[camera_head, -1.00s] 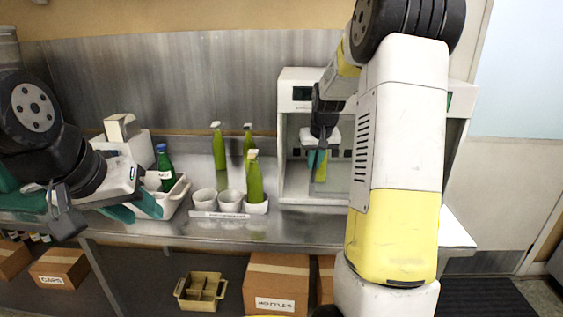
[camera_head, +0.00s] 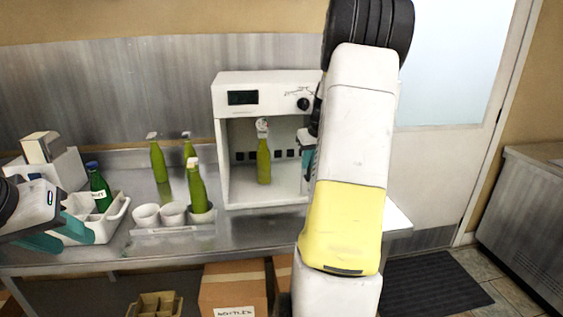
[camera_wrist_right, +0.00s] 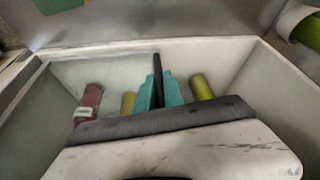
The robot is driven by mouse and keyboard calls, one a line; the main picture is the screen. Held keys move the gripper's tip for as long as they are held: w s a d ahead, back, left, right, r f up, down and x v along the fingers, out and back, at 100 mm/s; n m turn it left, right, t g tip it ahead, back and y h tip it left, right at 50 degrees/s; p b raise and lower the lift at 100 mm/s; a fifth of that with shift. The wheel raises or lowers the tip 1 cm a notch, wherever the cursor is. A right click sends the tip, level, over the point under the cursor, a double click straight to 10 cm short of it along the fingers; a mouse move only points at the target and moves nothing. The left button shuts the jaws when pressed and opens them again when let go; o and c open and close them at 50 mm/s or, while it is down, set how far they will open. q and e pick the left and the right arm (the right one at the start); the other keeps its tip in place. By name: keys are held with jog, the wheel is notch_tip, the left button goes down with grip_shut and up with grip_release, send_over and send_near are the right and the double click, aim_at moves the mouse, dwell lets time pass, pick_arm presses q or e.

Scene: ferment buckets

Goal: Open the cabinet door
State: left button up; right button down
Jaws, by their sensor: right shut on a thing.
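My right gripper (camera_head: 307,158) is at the cabinet's right edge, mostly hidden by my right arm. In the right wrist view its teal fingers (camera_wrist_right: 158,92) are closed on a thin dark upright bar (camera_wrist_right: 157,66), which looks like the door handle. The door panel itself is hidden or unclear. My left gripper (camera_head: 58,236) is open and empty at the left.
Green bottles (camera_head: 160,162) stand on the bench left of the cabinet, near white cups (camera_head: 173,213). A white tray (camera_head: 121,212) holds a dark green bottle (camera_head: 99,188). A cardboard box (camera_head: 232,288) is below. The floor mat (camera_head: 440,285) at right is clear.

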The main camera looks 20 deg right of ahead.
jog(key=c, duration=1.5)
grip_release()
jog(key=v, duration=0.7)
jog(key=shift+s+r, duration=0.15)
jog(key=shift+r, duration=0.25)
